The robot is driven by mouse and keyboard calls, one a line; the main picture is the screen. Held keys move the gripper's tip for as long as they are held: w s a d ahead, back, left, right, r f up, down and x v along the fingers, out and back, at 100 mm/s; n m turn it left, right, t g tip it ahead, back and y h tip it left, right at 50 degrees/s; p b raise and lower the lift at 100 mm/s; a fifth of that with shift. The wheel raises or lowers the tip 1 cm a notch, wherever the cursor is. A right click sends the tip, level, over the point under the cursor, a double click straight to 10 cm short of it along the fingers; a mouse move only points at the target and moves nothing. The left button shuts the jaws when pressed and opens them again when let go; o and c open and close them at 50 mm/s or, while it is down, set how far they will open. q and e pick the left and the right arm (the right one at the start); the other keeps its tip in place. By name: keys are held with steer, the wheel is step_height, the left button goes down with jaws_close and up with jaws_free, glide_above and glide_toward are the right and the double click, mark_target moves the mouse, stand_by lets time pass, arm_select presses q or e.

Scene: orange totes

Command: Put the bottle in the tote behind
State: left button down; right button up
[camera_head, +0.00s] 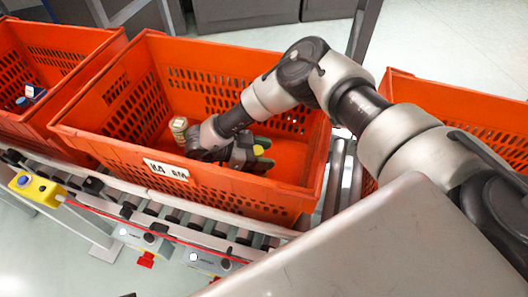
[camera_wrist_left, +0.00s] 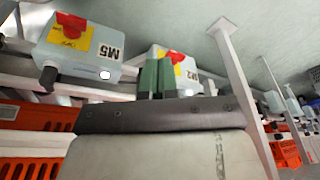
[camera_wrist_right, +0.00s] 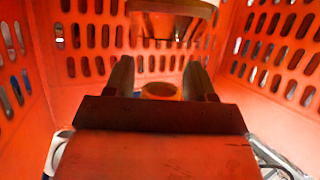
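The middle orange tote (camera_head: 110,150) holds my right gripper (camera_head: 250,155), which reaches down inside it. A small yellow round top (camera_head: 258,150), perhaps the bottle's cap, shows at the gripper; the rest of it is hidden. In the right wrist view a round orange-yellow top (camera_wrist_right: 160,90) lies between the spread fingers (camera_wrist_right: 160,75), with gaps at its sides. A cream, banded item (camera_head: 178,128) stands in the tote left of the gripper. My left gripper (camera_wrist_left: 158,78) is out of the head view; its green fingers are together, with nothing visible between them.
Another orange tote (camera_head: 75,75) at the left holds a blue-and-white item (camera_head: 35,92). A third tote (camera_head: 460,110) is at the right, partly behind my arm. The totes stand on a roller conveyor (camera_head: 170,215) with a yellow button box (camera_head: 38,190) at its front edge.

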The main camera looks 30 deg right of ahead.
steer(key=shift+r, duration=0.1)
steer(key=shift+r, duration=0.15)
arm_select(q)
steer(key=shift+f+p, duration=0.3)
steer(key=shift+f, duration=0.65)
arm_select(e)
steer(key=v, duration=1.2)
